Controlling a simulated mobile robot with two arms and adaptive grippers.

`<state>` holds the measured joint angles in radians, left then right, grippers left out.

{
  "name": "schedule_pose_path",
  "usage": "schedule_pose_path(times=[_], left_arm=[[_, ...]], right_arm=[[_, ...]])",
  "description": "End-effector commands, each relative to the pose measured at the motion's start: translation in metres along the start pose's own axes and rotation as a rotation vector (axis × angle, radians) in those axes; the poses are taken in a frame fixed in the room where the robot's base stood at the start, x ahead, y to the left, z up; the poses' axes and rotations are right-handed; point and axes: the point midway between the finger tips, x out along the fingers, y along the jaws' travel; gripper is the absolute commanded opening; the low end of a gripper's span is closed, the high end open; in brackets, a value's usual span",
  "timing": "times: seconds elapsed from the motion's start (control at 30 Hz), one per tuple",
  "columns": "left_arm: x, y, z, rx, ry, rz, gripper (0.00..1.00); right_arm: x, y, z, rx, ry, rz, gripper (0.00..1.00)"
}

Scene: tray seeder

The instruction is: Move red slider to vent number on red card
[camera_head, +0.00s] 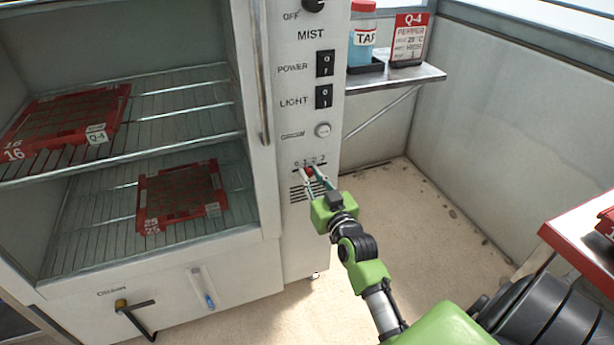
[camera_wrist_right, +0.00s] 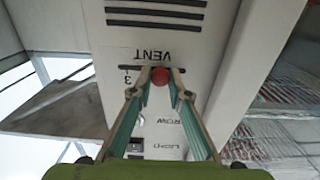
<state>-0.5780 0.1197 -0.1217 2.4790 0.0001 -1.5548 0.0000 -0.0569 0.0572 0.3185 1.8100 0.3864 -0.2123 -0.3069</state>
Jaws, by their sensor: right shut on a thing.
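The red slider (camera_head: 309,172) is a small red knob on the vent scale, low on the white control panel (camera_head: 305,130). In the right wrist view the red slider (camera_wrist_right: 162,74) sits in a dark slot beside the upside-down word VENT. My right gripper (camera_head: 312,176) has its fingertips closed around the slider, one on each side. They hide part of the scale's numbers, so the exact slider position is hard to tell. The red card (camera_head: 408,40), headed Q-4 PEPPER, stands upright on the side shelf; its small lower lines are hard to read. My left gripper is not in view.
Black vent louvres (camera_head: 302,193) lie just below the slot. Power (camera_head: 325,63) and light (camera_head: 324,97) switches and a round button are above it. The open cabinet (camera_head: 150,150) at left holds red trays. A labelled bottle (camera_head: 362,40) stands beside the card.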

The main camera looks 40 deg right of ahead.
Motion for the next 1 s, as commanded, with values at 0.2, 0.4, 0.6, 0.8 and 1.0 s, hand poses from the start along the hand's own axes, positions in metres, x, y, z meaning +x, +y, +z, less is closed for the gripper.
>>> schedule_pose_path(times=[0.2, 0.4, 0.6, 0.8, 1.0], left_arm=[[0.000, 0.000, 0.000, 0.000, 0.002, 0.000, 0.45], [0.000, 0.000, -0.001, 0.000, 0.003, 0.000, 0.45], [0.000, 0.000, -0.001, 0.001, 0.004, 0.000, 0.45], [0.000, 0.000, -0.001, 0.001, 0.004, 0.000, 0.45], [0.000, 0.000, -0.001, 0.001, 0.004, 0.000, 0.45]], right_arm=[[0.000, 0.000, 0.000, 0.001, 0.000, 0.000, 0.20], [0.000, -0.001, 0.000, 0.001, 0.000, 0.000, 0.34], [-0.001, -0.001, 0.000, 0.001, 0.000, 0.000, 0.34], [-0.021, -0.001, 0.002, -0.001, -0.003, 0.000, 0.34], [-0.062, 0.000, 0.002, -0.001, -0.004, -0.001, 0.34]])
